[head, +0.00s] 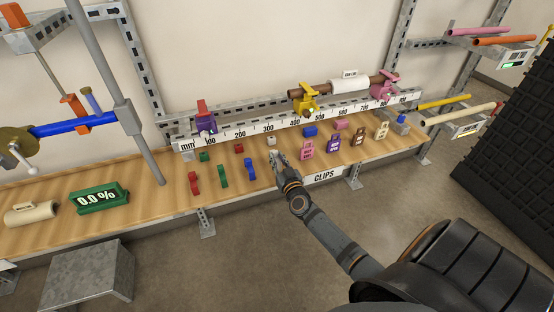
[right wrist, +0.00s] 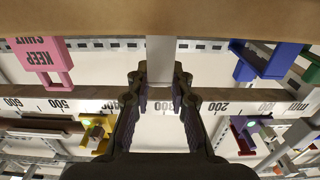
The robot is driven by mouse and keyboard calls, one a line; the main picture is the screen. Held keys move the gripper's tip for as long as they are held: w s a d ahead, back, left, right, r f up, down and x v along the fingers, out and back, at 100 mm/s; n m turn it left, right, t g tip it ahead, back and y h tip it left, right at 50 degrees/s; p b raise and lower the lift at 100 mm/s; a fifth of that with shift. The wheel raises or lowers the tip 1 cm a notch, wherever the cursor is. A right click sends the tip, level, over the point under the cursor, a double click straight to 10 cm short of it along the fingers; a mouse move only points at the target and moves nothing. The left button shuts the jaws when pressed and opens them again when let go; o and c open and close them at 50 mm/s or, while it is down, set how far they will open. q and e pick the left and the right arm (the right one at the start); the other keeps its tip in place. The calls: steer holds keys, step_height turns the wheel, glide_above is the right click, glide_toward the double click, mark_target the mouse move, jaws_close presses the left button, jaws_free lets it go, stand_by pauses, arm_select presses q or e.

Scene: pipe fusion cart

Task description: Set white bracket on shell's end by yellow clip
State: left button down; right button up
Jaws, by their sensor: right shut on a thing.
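My right gripper (head: 275,156) is shut on the white bracket (right wrist: 160,58), low at the front edge of the wooden bench. In the right wrist view the fingers (right wrist: 161,90) close on the bracket's sides; in the head view the gripper mostly hides it. The white shell (head: 348,85) sits around a brown pipe (head: 325,91) on the rail, behind and right of my gripper. The yellow clip (head: 305,100) holds the pipe's left part, left of the shell and apart from it. A pink clip (head: 382,86) holds the right end. My left gripper is not in view.
Red, green and blue brackets (head: 250,168) stand left of my gripper; pink, purple, brown and cream tags (head: 307,150) stand right. Several small blocks (head: 238,149) lie behind, before the ruler (head: 255,131). A purple clip (head: 205,117) is on the rail at left.

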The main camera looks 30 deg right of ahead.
step_height(320, 180, up, 27)
steer(key=p, duration=2.3)
